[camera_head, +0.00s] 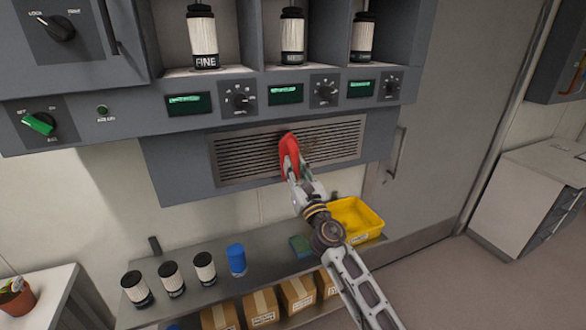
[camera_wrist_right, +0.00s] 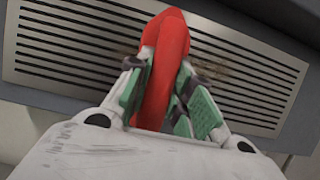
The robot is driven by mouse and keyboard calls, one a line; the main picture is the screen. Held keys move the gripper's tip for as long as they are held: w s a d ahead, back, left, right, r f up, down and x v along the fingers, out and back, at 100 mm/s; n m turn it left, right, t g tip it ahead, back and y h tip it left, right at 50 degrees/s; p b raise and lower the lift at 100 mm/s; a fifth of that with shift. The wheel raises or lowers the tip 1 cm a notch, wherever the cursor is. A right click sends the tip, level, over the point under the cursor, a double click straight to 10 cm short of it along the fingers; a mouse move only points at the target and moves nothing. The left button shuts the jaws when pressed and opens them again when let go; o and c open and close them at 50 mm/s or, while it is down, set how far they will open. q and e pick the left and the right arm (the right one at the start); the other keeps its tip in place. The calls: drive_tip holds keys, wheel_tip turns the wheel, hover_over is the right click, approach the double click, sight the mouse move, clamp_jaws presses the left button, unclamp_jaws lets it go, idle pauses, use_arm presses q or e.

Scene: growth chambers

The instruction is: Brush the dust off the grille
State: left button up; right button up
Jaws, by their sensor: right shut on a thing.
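The grille (camera_head: 235,157) is a slatted panel low on the front of the grey chamber unit. It also fills much of the right wrist view (camera_wrist_right: 75,45). Brownish dust (camera_wrist_right: 215,70) shows on the slats around and beside the red tool. My right gripper (camera_head: 297,176) is shut on a red brush (camera_head: 289,150), which is held up against or just in front of the grille's middle. In the right wrist view the red body (camera_wrist_right: 166,65) sits between the green finger pads. Its bristles are hidden, and I cannot tell whether it touches the slats. My left gripper is not in view.
Above the grille are knobs, green displays and bays with filter cartridges (camera_head: 203,38). Below is a shelf with several cartridges (camera_head: 171,279), a blue-capped container (camera_head: 236,260), a green block (camera_head: 300,246) and a yellow tray (camera_head: 375,222). Cardboard boxes (camera_head: 260,307) stand underneath. A door handle (camera_head: 393,155) is right of the grille.

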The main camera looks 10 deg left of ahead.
drive_tip(key=shift+w+d, duration=0.1)
drive_tip(key=shift+d, duration=0.05)
drive_tip(key=shift+w+d, duration=0.45)
drive_tip(key=shift+d, duration=0.25)
drive_tip(key=shift+w+d, duration=0.45)
drive_tip(key=shift+d, duration=0.2)
drive_tip(key=shift+w+d+b, duration=0.3)
drive_tip(key=shift+w+d, duration=0.2)
drive_tip(key=shift+d, duration=0.2)
drive_tip(key=shift+w+d+b, duration=0.3)
drive_tip(key=shift+w+d, duration=0.2)
drive_tip(key=shift+d, duration=0.2)
drive_tip(key=shift+d, duration=0.1)
drive_tip(key=shift+w+d+b, duration=0.25)
drive_tip(key=shift+w+d, duration=0.25)
drive_tip(key=shift+d, duration=0.2)
drive_tip(key=shift+w+d+b, duration=0.2)
drive_tip(key=shift+w+d, duration=0.25)
drive_tip(key=shift+d, duration=0.2)
drive_tip(key=shift+w+d, duration=0.1)
